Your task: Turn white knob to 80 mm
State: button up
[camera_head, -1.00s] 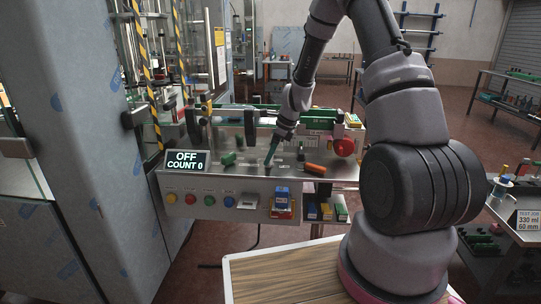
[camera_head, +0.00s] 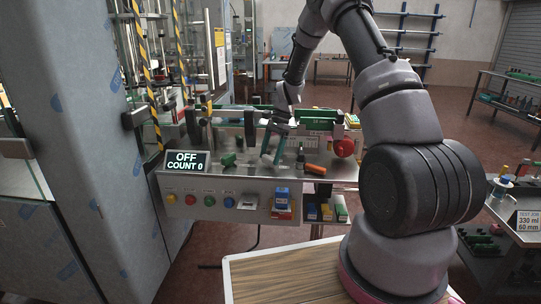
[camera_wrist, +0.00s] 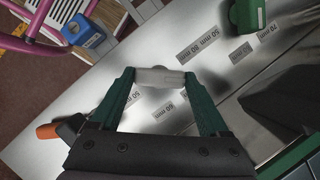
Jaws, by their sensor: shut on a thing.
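My gripper (camera_wrist: 159,80) has two green fingers standing apart, with their tips on either side of a pale, whitish bar-like piece, the white knob (camera_wrist: 160,76). It is shut on this knob. In the head view my gripper (camera_head: 272,162) reaches down onto the metal panel top (camera_head: 245,173), and the knob is too small to make out there. Around the knob in the wrist view are labels, including a 50 mm label (camera_wrist: 197,45), a 60 mm label (camera_wrist: 240,52) and a 70 mm label (camera_wrist: 270,34). I cannot read an 80 mm label or a pointer.
A green knob (camera_wrist: 247,14) stands on the plate and an orange handle (camera_head: 315,169) lies right of my gripper. A red wheel (camera_head: 344,147) is farther right. The display (camera_head: 187,161) reads OFF, COUNT 0. Coloured buttons (camera_head: 209,200) and a blue box (camera_head: 282,194) are at the front.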

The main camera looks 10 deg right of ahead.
jog(key=n+g+h, duration=0.1)
jog(key=n, duration=0.3)
jog(key=shift+w+a+n, duration=0.1)
jog(key=shift+w+n, duration=0.05)
jog(key=shift+n, duration=0.15)
jog(key=shift+n+g+h, duration=0.5)
jog(key=shift+n+h, duration=0.2)
jog(key=shift+n, duration=1.2)
jog(key=o, duration=1.2)
jog(key=shift+o, duration=0.2)
jog(key=shift+r, duration=0.15)
jog(key=v, duration=1)
jog(key=shift+w+r, duration=0.15)
jog(key=shift+r, duration=0.1)
jog(key=shift+a, duration=0.1)
